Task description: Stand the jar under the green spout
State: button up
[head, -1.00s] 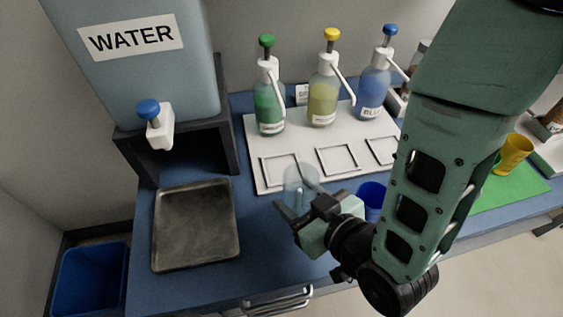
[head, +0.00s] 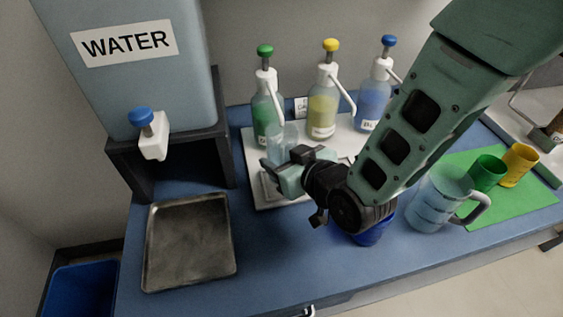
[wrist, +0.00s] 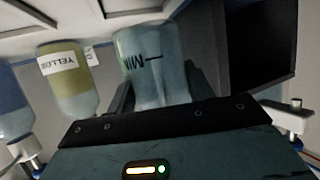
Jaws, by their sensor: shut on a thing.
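The clear jar (head: 280,140) is held between the fingers of my gripper (head: 285,164), in front of the green bottle (head: 262,112). In the wrist view the jar (wrist: 152,62) shows a "MIN" mark, with a dark finger on each side. The green bottle has a green pump top and a white spout (head: 271,84) that slants down towards the jar. The jar looks upright over the white board (head: 258,192), near the outlined square before the green bottle. My gripper hides the jar's lower part, and I cannot tell whether it touches the board.
The yellow bottle (head: 322,108) and blue bottle (head: 370,100) stand to the right. A metal tray (head: 190,242) lies below the water tank (head: 135,70) at left. A measuring jug (head: 432,205), a green cup (head: 487,172), a yellow cup (head: 519,165) and a blue cup (head: 372,234) are at right.

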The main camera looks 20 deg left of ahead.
jog(key=shift+w+a+f, duration=0.1)
jog(key=shift+w+a, duration=0.2)
jog(key=shift+w, duration=0.15)
jog(key=shift+f+p, duration=0.35)
jog(key=shift+f, duration=1.3)
jog(key=shift+f, duration=0.1)
jog(key=shift+f, duration=0.1)
jog(key=o, duration=1.1)
jog(key=shift+r, duration=0.2)
jog(key=b+v, duration=0.1)
jog(key=v, duration=1.1)
jog(key=shift+s+b, duration=0.1)
jog(key=shift+b, duration=0.2)
